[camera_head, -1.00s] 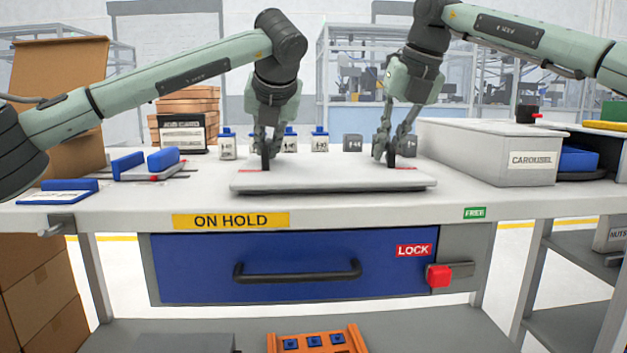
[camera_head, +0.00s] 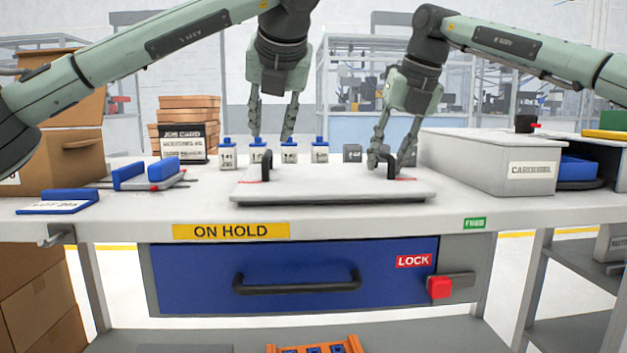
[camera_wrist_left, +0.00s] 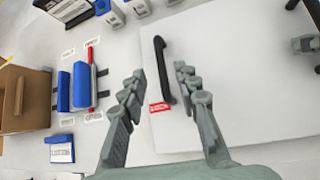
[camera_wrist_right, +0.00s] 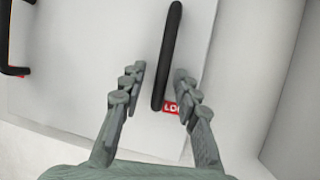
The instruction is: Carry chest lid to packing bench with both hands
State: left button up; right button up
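The chest lid (camera_head: 332,188) is a flat white panel lying on the white bench, with two upright black handles. The left handle (camera_head: 266,165) stands free, below and apart from my left gripper (camera_head: 273,138), which is open and raised above it. In the left wrist view this handle (camera_wrist_left: 162,68) lies between the spread fingers, further off. My right gripper (camera_head: 388,172) is low at the right handle (camera_head: 407,150). In the right wrist view that handle (camera_wrist_right: 168,55) passes between the spread, open fingers without visible contact. Red labels mark the handle bases.
The white CAROUSEL box (camera_head: 490,161) stands close to the lid's right. Several small blue-capped bottles (camera_head: 290,152) stand behind it. A blue clamp-like fixture (camera_head: 150,173) and a cardboard box (camera_head: 60,150) are at the left. The bench's front edge carries an ON HOLD label (camera_head: 231,231).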

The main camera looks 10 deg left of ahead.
jog(key=shift+r, duration=0.25)
pick_arm(q)
jog(key=v, duration=0.3)
jog(key=shift+s+r, duration=0.1)
jog(key=shift+s, duration=0.05)
pick_arm(e)
jog(key=v, duration=1.1)
jog(key=shift+s+r, duration=0.2)
jog(key=shift+d, duration=0.1)
